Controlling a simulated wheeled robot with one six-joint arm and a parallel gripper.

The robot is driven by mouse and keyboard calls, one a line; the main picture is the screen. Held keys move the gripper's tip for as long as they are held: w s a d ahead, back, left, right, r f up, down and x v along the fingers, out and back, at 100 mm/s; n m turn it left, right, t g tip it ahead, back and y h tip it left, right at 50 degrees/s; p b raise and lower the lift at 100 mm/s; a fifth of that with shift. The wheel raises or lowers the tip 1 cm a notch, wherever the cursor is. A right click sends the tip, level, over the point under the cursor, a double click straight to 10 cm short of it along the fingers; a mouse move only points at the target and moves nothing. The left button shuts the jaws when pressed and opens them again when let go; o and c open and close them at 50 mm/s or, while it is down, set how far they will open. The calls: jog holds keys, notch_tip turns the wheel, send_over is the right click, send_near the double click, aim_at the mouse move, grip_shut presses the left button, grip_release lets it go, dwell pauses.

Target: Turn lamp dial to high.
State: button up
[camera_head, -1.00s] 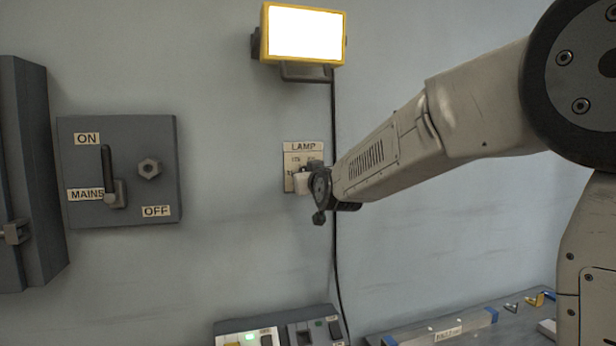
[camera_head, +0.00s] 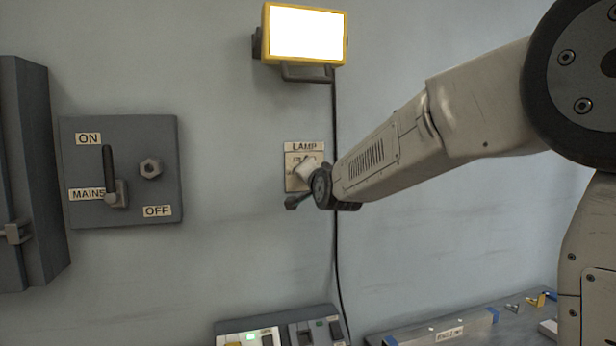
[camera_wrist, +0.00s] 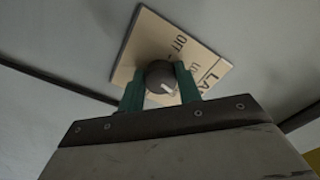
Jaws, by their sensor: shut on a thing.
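The lamp dial (camera_wrist: 161,78) is a dark round knob with a pale mark on its rim. It sits on a cream plate (camera_wrist: 205,55) labelled LAMP, which also shows on the wall in the head view (camera_head: 291,149). My gripper (camera_wrist: 160,90) is shut on the dial, with one green finger on each side of it. The plate appears tilted in the wrist view. In the head view my wrist hides the dial and most of the plate's markings. The lamp (camera_head: 305,34), yellow-framed, is lit bright white above the plate.
A grey mains box (camera_head: 120,170) with a lever and ON and OFF labels is on the wall to the left. A black cable (camera_head: 334,240) hangs down behind my wrist. Switch boxes (camera_head: 280,330) and a bench (camera_head: 510,312) lie below.

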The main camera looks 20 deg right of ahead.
jog(key=shift+r+m, duration=0.1)
jog(key=shift+m, duration=7.5)
jog(key=o, duration=1)
jog(key=shift+d, duration=0.1)
